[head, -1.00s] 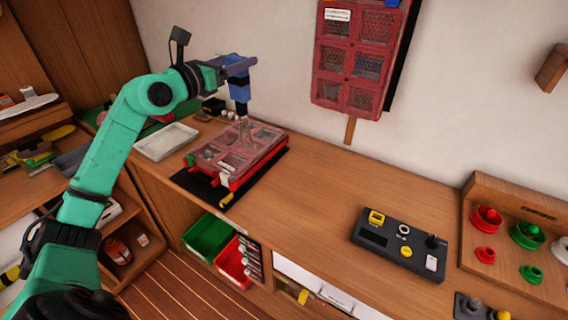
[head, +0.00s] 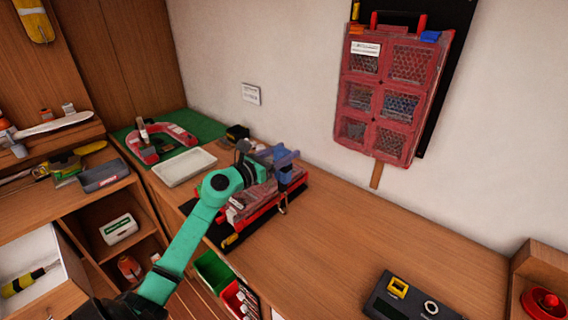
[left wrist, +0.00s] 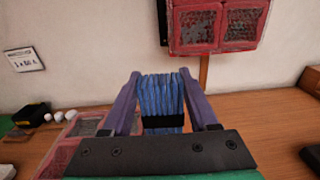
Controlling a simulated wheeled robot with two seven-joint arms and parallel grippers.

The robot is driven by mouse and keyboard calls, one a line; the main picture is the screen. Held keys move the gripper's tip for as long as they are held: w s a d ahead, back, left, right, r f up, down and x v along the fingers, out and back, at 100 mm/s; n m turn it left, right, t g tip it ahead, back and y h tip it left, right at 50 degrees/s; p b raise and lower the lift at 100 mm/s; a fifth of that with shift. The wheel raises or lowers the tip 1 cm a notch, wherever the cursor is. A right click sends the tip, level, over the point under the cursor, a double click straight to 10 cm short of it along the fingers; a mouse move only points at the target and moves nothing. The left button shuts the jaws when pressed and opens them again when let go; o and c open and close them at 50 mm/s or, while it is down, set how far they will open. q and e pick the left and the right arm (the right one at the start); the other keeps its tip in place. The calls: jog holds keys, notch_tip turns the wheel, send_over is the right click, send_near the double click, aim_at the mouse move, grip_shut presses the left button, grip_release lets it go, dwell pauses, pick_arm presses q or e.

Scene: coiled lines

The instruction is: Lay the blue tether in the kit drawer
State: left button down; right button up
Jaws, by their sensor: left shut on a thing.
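The blue tether (left wrist: 160,97) is a folded bundle with a black band around it. It fills the space between the two fingers of my left gripper (left wrist: 158,76) in the left wrist view. In the head view my left gripper (head: 285,172) is over the right side of the red-framed case on the workbench, and a small end piece (head: 283,207) hangs below it. The gripper partly hides the case. An open white-lined drawer (head: 25,258) holding a yellow-handled tool shows at the lower left; I cannot tell whether it is the kit drawer. My right gripper is not in view.
The red compartment case (head: 238,212) lies on a black mat. A white tray (head: 184,167) and a green mat (head: 205,127) lie behind it. A red panel (head: 396,95) hangs on the wall. The workbench (head: 345,235) is bare right of the case; a control box (head: 410,300) sits farther right.

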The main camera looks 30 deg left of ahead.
pick_arm(q)
jog(key=shift+s+f, duration=0.2)
jog(key=shift+f, duration=0.75)
jog(key=shift+s+a+f, duration=0.1)
jog(key=shift+s+f, duration=0.05)
jog(key=shift+f, duration=0.1)
jog(key=shift+r, duration=0.1)
jog(key=shift+c, duration=0.8)
grip_release()
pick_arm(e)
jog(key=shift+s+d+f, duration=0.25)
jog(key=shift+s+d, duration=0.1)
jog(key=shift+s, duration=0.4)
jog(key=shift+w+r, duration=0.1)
